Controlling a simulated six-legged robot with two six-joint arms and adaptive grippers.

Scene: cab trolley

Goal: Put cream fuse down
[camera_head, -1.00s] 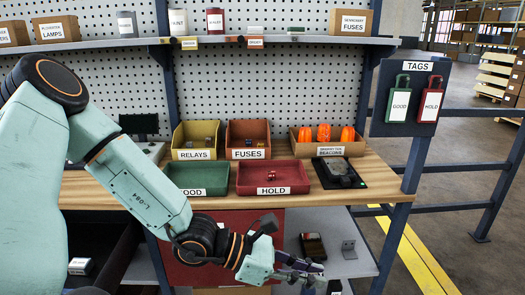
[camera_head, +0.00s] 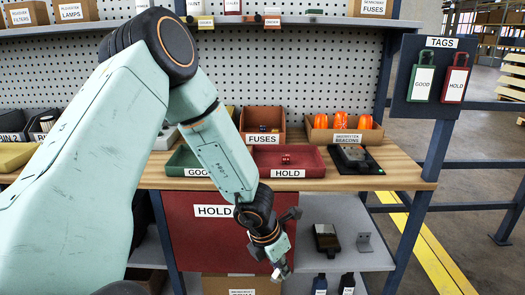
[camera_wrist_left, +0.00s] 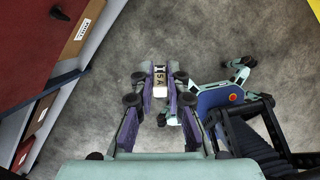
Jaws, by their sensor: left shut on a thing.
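My left gripper (camera_head: 283,272) hangs low in front of the workbench, below the trays, pointing down. In the left wrist view its fingers (camera_wrist_left: 157,80) are shut on a small cream fuse (camera_wrist_left: 160,90) with dark marking, held above the grey floor. The fuse cannot be made out in the head view. The green GOOD tray (camera_head: 183,158) is partly covered by my left arm. The red HOLD tray (camera_head: 312,157) holds a small red piece (camera_head: 286,160). The FUSES bin (camera_head: 263,139) stands behind it. My right gripper is not seen.
An orange-lamp box (camera_head: 345,137) and a black device (camera_head: 354,159) sit right of the HOLD tray. A lower shelf (camera_head: 345,217) carries several items. Two tags (camera_head: 423,77) (camera_head: 455,79) hang on the right panel. A red HOLD-labelled panel (camera_head: 185,235) is below the bench.

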